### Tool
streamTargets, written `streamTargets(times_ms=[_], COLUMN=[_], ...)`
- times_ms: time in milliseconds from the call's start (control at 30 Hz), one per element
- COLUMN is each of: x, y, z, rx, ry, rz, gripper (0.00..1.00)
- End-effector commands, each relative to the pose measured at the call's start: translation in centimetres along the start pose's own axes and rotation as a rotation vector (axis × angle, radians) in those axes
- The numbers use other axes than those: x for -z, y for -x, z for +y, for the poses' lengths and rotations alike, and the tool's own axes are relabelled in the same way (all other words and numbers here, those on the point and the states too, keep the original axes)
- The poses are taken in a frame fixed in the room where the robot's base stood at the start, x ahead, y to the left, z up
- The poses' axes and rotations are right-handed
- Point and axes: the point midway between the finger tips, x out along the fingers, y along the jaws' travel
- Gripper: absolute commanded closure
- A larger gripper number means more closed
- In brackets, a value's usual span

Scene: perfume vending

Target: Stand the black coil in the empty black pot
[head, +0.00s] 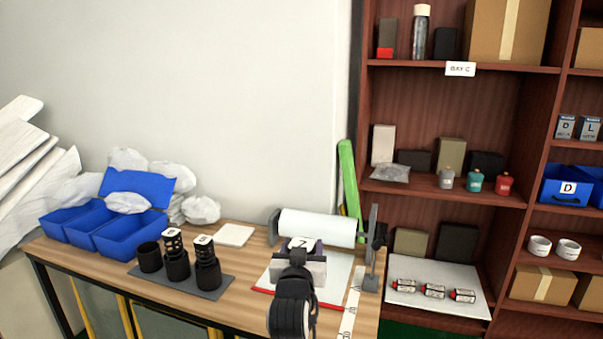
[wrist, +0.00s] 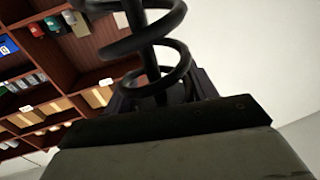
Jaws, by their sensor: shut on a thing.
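The empty black pot (head: 149,257) stands at the left end of a dark mat (head: 205,287) on the wooden table. Two more black pots beside it hold black coils with white tags on top. My gripper (wrist: 165,98) is shut on a black coil (wrist: 180,65), a spiral around a central stem, which rises from the fingers in the wrist view. In the head view my gripper (head: 298,262) is over the right part of the table, well right of the empty pot. A white tag marked 2 (head: 302,243) shows there; the coil itself is mostly hidden.
Blue bins (head: 130,236) with white bags stand at the table's left end. A white square (head: 236,235) lies behind the mat. A white roll (head: 318,228) and a red-edged board (head: 262,290) are around my gripper. Shelves (head: 455,115) stand at right.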

Motion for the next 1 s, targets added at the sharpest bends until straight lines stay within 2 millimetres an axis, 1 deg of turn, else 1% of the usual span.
streamTargets(times_ms=[33, 67, 100, 167, 367, 467, 500, 567, 600, 667, 700, 767, 800, 900, 1000], x=[-1.8, -2.5, -3.8, -5.7, -13.2, -17.5, -19.5, -22.8, -25.0, -28.3, -30.4, -33.4, -35.2, -38.9, -41.6], y=[0.4, 0.7, 1.0, 1.5, 3.5, 4.7, 5.3, 6.2, 6.8, 7.7, 8.2, 9.0, 9.4, 10.5, 11.2], z=[0.1, 0.1, 0.1, 0.2, 0.4, 0.5, 0.5, 0.7, 0.8, 0.8, 0.9, 1.0, 1.1, 1.1, 1.0], rx=[0.003, 0.005, 0.008, 0.013, 0.031, 0.042, 0.047, 0.054, 0.058, 0.067, 0.070, 0.077, 0.082, 0.093, 0.103], ry=[0.001, 0.001, 0.002, 0.002, 0.002, 0.001, 0.002, 0.002, 0.002, 0.002, -0.001, -0.001, -0.001, -0.002, -0.002], rz=[-0.007, -0.006, -0.008, -0.008, -0.012, -0.014, -0.014, -0.017, -0.017, -0.017, -0.016, -0.014, -0.013, -0.009, -0.005], gripper=[0.83, 0.83, 0.83, 0.83, 0.83, 0.83, 0.83, 0.83, 0.83, 0.83, 0.83, 0.83, 0.83, 0.83, 0.83])
